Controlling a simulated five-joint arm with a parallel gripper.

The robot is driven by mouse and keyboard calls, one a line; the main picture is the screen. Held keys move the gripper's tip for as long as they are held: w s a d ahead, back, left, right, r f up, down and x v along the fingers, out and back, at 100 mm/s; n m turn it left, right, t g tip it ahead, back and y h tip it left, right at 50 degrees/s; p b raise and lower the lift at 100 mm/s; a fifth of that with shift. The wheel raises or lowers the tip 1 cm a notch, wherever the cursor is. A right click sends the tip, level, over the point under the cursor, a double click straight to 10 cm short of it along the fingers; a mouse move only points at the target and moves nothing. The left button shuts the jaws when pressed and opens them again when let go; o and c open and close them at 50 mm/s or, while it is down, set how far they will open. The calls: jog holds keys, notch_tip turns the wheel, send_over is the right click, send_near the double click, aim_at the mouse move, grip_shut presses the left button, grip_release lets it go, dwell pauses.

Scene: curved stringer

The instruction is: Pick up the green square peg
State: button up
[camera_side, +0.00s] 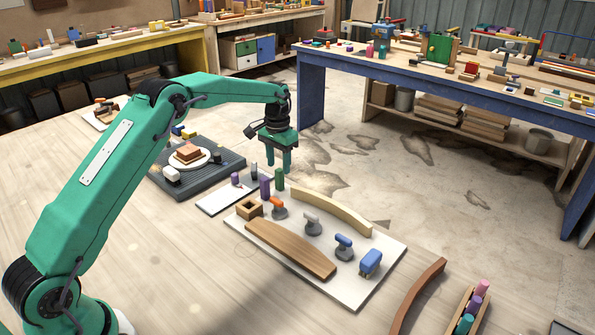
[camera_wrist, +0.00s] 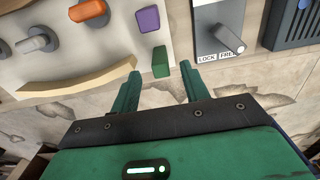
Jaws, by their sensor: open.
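The green square peg (camera_side: 280,179) stands upright at the far corner of the white board (camera_side: 375,268). In the wrist view the green peg (camera_wrist: 160,62) shows just past the gap between my fingertips, roughly midway between them. My gripper (camera_side: 279,168) points down with its fingers apart, just above the peg in the side view. In the wrist view my gripper (camera_wrist: 160,69) is open with nothing held. I cannot tell whether a fingertip touches the peg.
A purple peg (camera_side: 265,188) stands close beside the green one. An orange-handled clamp (camera_side: 278,208), a square wooden block (camera_side: 249,209) and curved wooden pieces (camera_side: 290,250) share the board. A small white plate with a lever (camera_side: 222,197) lies next to the board.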

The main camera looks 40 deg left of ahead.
aim_at(279, 169)
jog(key=shift+f, duration=0.2)
jog(key=shift+w+f, duration=0.15)
jog(key=shift+f, duration=2.35)
jog(key=shift+c, duration=0.4)
grip_shut()
